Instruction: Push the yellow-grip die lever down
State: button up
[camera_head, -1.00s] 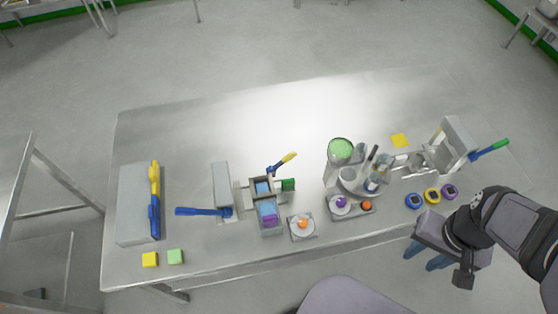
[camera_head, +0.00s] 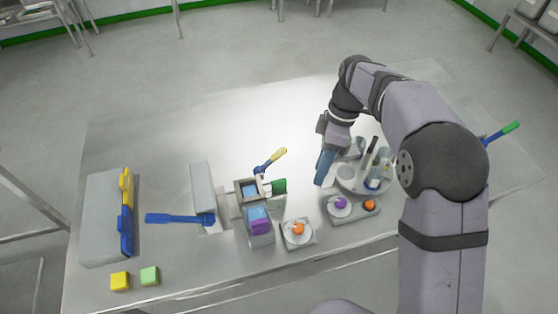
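The yellow-grip die lever (camera_head: 272,160) stands up at a slant from the die press (camera_head: 249,190) in the middle of the table. Its blue shaft meets the press and its yellow grip points up and to the right. My gripper (camera_head: 322,177) points down over the table, to the right of the lever and apart from it. Its blue fingers overlap in this view, so I cannot tell if they are open. No object shows between them.
A blue-handled lever (camera_head: 180,218) lies left of the press, beside a grey upright block (camera_head: 203,188). A green block (camera_head: 279,186) sits close to the lever's base. A round carousel (camera_head: 350,181) with upright tools is right of my gripper. The table behind the lever is clear.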

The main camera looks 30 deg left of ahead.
aim_at(279, 150)
jog(key=w+a+n+t+p, duration=0.1)
jog(key=a+n, duration=0.1)
jog(key=a, duration=0.2)
jog(key=w+a+r+n+t+p, duration=0.1)
jog(key=a+p, duration=0.1)
jog(key=a, duration=0.3)
jog(key=w+a+n+t+p, duration=0.1)
jog(key=a+n+p, duration=0.1)
jog(key=a, duration=0.3)
jog(key=shift+w+r+n+h, duration=0.15)
jog(key=shift+r+n+h, duration=0.15)
jog(key=shift+r+h, duration=0.1)
jog(key=shift+f+p, duration=1.55)
jog(key=shift+f, duration=2.2)
grip_shut()
